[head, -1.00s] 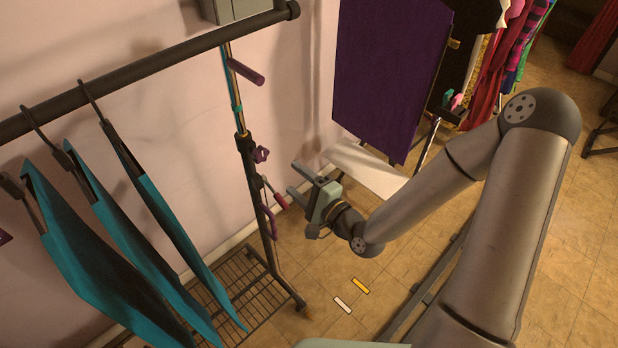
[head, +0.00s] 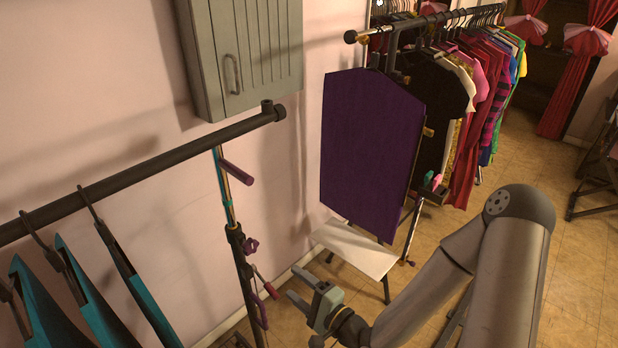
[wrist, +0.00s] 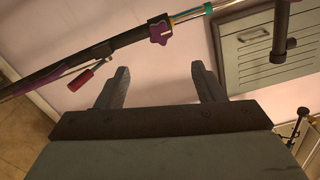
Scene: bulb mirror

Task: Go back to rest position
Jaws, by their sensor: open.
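My gripper (head: 302,288) is in the lower middle of the head view, at the end of my grey arm. Its two fingers point left toward the upright post of the near clothes rack. In the wrist view the gripper (wrist: 160,85) shows its two dark fingers spread wide with only pink wall between them. It is open and holds nothing. It is apart from the rack post.
The near rack (head: 150,165) carries teal garments (head: 85,290) on hangers. A red-handled piece (head: 271,290) is by its post. A grey cabinet (head: 245,55) is on the wall. A purple board (head: 370,145) and a full clothes rack (head: 450,17) stand behind.

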